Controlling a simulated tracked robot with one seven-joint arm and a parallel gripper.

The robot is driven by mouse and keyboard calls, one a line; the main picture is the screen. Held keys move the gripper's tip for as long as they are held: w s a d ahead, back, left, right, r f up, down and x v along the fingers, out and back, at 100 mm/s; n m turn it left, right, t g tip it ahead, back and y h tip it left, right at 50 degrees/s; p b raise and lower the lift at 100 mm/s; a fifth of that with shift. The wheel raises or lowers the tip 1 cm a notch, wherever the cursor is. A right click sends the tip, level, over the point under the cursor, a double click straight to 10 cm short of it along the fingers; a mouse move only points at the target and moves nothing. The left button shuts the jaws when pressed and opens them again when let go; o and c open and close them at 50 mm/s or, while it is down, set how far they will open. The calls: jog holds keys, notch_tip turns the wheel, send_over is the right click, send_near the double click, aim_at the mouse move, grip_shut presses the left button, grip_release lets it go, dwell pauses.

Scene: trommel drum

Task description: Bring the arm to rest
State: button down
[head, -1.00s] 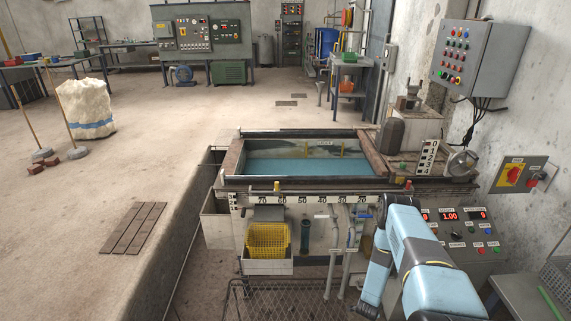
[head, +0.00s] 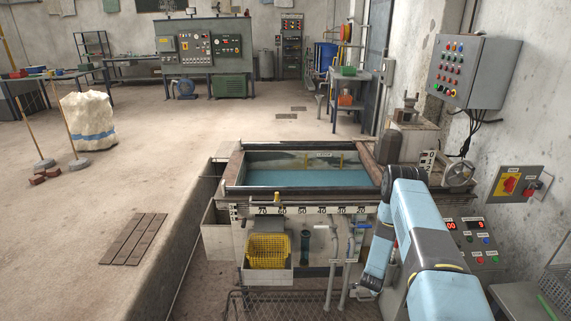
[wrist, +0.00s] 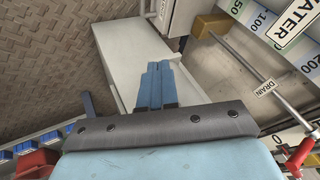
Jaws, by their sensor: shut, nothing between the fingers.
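My arm is light blue with dark joints and rises at the right of the head view, in front of the tank's right end. Its forearm points down to my gripper, whose fingers are hard to make out there. In the wrist view my gripper (wrist: 157,85) shows two blue fingers close together, shut and empty. Behind them is a pale grey box-like surface (wrist: 118,45); I cannot tell whether they touch it.
The tank (head: 228,180) of blue water stands ahead, with a yellow basket (head: 267,250) at its front. A control panel (head: 485,240) is partly behind my arm. A drain label (wrist: 266,88) and red handle (wrist: 299,154) lie right of my fingers. Open floor (head: 150,180) lies left.

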jog(key=w+a+r+n+y, duration=0.1)
jog(key=w+r, duration=0.2)
jog(key=r, duration=0.6)
jog(key=w+a+r+n, duration=0.1)
jog(key=w+r, duration=0.2)
jog(key=r, duration=0.6)
jog(key=w+a+r+n+y, duration=0.1)
jog(key=w+a+r, duration=0.15)
jog(key=r, duration=0.55)
jog(key=s+a+r+n+y, duration=0.1)
jog(key=s+a+r+n, duration=0.15)
jog(key=r, duration=1.15)
jog(key=s+a+r+n, duration=0.2)
jog(key=s+r, duration=0.1)
jog(key=r, duration=1)
jog(key=s+a+r+n, duration=0.2)
jog(key=s+a+r, duration=0.1)
jog(key=s+r, duration=0.65)
jog(key=s+a+r+n, duration=0.2)
jog(key=s+r, duration=0.7)
jog(key=r, duration=0.2)
jog(key=s+r+n, duration=0.1)
jog(key=s+r, duration=0.1)
jog(key=s, duration=1)
jog(key=s+a+r+n, duration=0.1)
jog(key=s+r+n, duration=0.1)
jog(key=s, duration=0.9)
jog(key=shift+s+a+r, duration=0.25)
jog(key=shift+s+r, duration=0.15)
jog(key=shift+r, duration=0.1)
